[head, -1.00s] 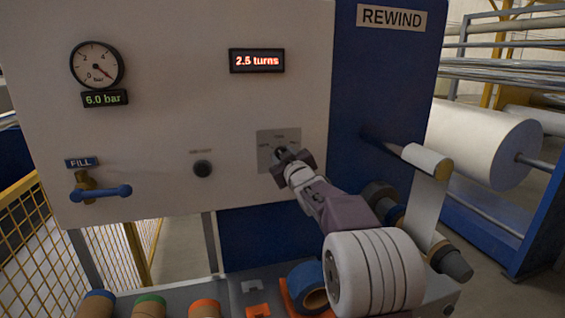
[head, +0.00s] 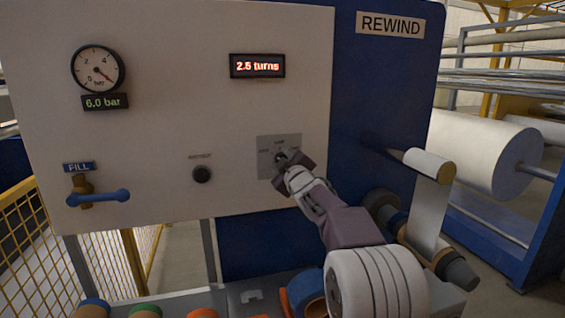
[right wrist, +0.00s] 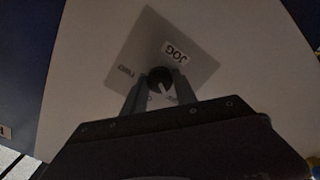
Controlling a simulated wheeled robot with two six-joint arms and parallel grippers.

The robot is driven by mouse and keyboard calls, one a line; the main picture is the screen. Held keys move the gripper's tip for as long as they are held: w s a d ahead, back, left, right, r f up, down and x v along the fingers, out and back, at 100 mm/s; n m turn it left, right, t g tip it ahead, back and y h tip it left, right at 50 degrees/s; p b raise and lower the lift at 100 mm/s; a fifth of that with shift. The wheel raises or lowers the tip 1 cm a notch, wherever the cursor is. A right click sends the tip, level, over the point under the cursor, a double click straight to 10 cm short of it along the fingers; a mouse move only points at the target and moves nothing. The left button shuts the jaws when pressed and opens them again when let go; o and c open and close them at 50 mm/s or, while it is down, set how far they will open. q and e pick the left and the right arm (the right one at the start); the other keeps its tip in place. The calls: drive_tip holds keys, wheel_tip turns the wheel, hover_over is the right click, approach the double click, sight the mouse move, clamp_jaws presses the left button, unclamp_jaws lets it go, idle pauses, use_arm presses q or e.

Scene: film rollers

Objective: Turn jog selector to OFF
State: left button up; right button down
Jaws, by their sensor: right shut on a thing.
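The jog selector (right wrist: 158,76) is a small dark knob on a grey square plate (head: 268,143) on the pale machine panel. In the right wrist view the plate (right wrist: 190,38) shows tilted, with a white "JOG" label and smaller markings, partly hidden. My right gripper (head: 282,160) is at the plate, its fingers on both sides of the knob. The right wrist view shows the two fingers (right wrist: 158,82) shut on the knob. In the head view the gripper covers most of the knob, so its pointing direction is hard to read. My left gripper is not in view.
A red-lit display (head: 257,66) reads 2.5 turns. A black button (head: 202,174) sits left of the plate. A pressure gauge (head: 97,69) and a blue-handled fill valve (head: 98,196) are further left. Rolls (head: 308,294) lie below; a film web (head: 428,215) hangs at right.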

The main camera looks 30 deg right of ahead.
drive_tip(key=c, duration=1)
unclamp_jaws()
drive_tip(key=v, duration=0.9)
drive_tip(key=shift+b, duration=0.3)
drive_tip(key=shift+a, duration=0.1)
